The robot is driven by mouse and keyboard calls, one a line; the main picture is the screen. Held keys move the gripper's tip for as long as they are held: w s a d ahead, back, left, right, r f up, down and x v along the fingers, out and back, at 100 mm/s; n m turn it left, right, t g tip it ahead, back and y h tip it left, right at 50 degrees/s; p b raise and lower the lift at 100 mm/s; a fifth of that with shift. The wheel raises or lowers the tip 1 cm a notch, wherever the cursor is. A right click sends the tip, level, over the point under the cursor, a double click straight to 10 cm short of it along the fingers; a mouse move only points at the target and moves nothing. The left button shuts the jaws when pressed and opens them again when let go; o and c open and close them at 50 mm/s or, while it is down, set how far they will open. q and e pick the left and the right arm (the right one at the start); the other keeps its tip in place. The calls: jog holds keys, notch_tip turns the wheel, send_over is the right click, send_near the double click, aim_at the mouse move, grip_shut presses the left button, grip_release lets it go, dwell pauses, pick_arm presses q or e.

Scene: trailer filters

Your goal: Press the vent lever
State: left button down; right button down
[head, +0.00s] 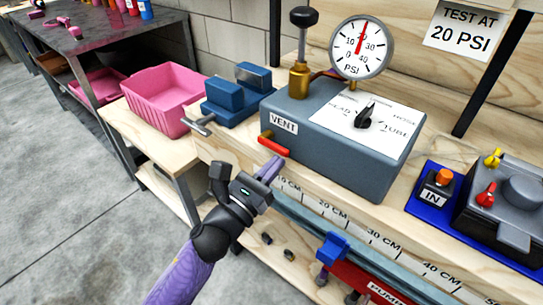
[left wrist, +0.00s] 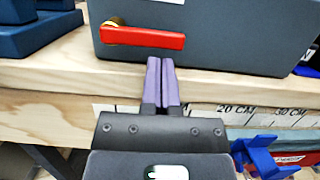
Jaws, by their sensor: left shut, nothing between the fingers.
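The vent lever (head: 273,146) is a red handle on the front face of a grey box (head: 330,160), under the label VENT. It lies roughly level, its brass pivot at the left end. In the left wrist view the lever (left wrist: 145,38) is just above and beyond my fingertips. My left gripper (head: 272,167) has purple fingers closed together with nothing between them; it is just below the lever in the head view. In the left wrist view the gripper (left wrist: 161,62) points at the box; I cannot tell whether it touches the lever. My right gripper is not in view.
A pressure gauge (head: 361,48) and a black-knobbed brass valve (head: 301,50) stand on the box. A blue vise (head: 232,100) and pink bin (head: 165,95) are to the left. A blue tray (head: 425,203) is right. A ruler strip (head: 335,218) runs along the bench edge.

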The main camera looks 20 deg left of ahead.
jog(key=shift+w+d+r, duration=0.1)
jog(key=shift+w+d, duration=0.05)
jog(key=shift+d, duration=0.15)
pick_arm(q)
jog(key=shift+r+n, duration=0.25)
jog(key=shift+n, duration=0.25)
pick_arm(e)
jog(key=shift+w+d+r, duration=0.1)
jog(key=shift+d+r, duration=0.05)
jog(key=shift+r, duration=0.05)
